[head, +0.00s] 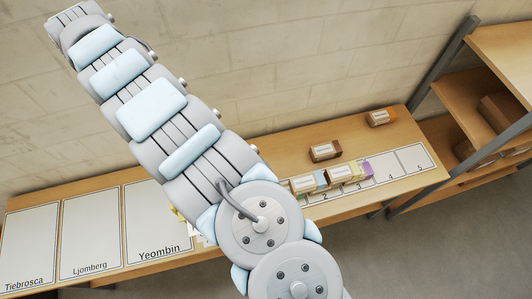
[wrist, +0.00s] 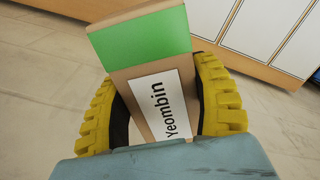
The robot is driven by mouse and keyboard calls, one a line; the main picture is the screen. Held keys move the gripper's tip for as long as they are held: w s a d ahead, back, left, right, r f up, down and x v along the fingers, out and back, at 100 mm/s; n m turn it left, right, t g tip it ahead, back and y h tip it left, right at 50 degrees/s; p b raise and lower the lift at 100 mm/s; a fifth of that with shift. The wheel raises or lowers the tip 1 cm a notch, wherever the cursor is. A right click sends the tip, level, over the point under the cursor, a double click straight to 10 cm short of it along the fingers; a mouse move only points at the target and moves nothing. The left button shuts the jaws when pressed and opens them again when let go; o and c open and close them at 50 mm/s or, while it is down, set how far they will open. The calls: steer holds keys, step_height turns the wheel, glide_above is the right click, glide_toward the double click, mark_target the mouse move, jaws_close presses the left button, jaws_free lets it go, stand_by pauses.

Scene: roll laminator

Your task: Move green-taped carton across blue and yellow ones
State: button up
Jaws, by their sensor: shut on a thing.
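My gripper (wrist: 157,85) is shut on the green-taped carton (wrist: 150,38). This brown carton has a broad green band at its far end and a white label reading "Yeombin". Yellow ribbed fingers press both its sides. In the head view my arm hides most of the gripper and the carton. The blue-taped carton (head: 321,178) stands in the row by slots 2 and 3. Next to it on the right are pale labelled cartons, one with a purple end (head: 367,168). The yellow one is too small to tell apart surely.
Three large white panels, including one reading Yeombin (head: 158,225), lie on the left of the table. Numbered slots run along the right front; slots 4 and 5 (head: 415,158) look empty. Shelving (head: 485,90) is at right.

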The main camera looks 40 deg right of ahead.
steer(key=d+f+n, duration=0.2)
steer(key=d+f, duration=0.5)
steer(key=d, duration=0.5)
steer(key=n+p, duration=0.2)
steer(key=n, duration=0.7)
glide_above(328, 172)
steer(key=a, duration=0.2)
step_height(328, 172, down, 21)
steer(key=shift+s+d+f+b, duration=0.1)
steer(key=shift+s+f+b, duration=0.1)
steer(key=shift+f, duration=0.85)
steer(key=shift+s+d+f+b, duration=0.1)
steer(key=shift+s+f+b, duration=0.1)
steer(key=shift+f, duration=0.8)
steer(key=shift+w+f, duration=0.1)
steer(key=shift+f, duration=0.05)
steer(key=shift+f+b, duration=0.3)
steer(key=shift+b, duration=0.15)
steer(key=o, duration=1.3)
